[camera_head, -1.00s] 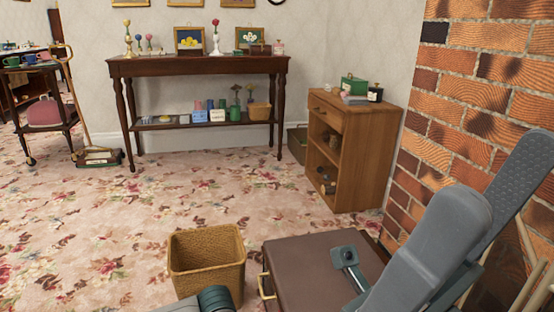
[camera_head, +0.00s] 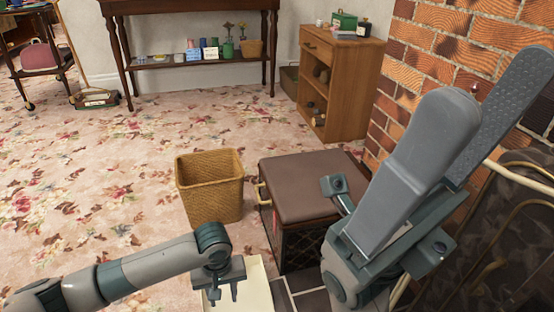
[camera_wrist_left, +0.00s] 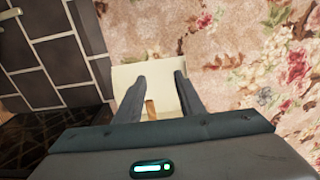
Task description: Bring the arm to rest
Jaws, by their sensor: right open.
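My left gripper (camera_head: 222,290) hangs at the bottom centre of the head view, low in front of the wicker basket. In the left wrist view its two fingers (camera_wrist_left: 152,80) are apart, over a cream flat thing (camera_wrist_left: 133,72) beside the carpet. No held thing shows between them. My right gripper (camera_head: 492,88) is raised close to the head camera at the right, its large grey fingers pointing up and apart, with nothing between them. It hides part of the brick wall and hearth area.
A wicker basket (camera_head: 210,190) and a brown-topped box (camera_head: 305,185) stand ahead of my arms. A wooden cabinet (camera_head: 340,85) stands by the brick wall (camera_head: 455,50). A console table (camera_head: 190,8) is at the back. Patterned carpet (camera_head: 90,200) is clear at left.

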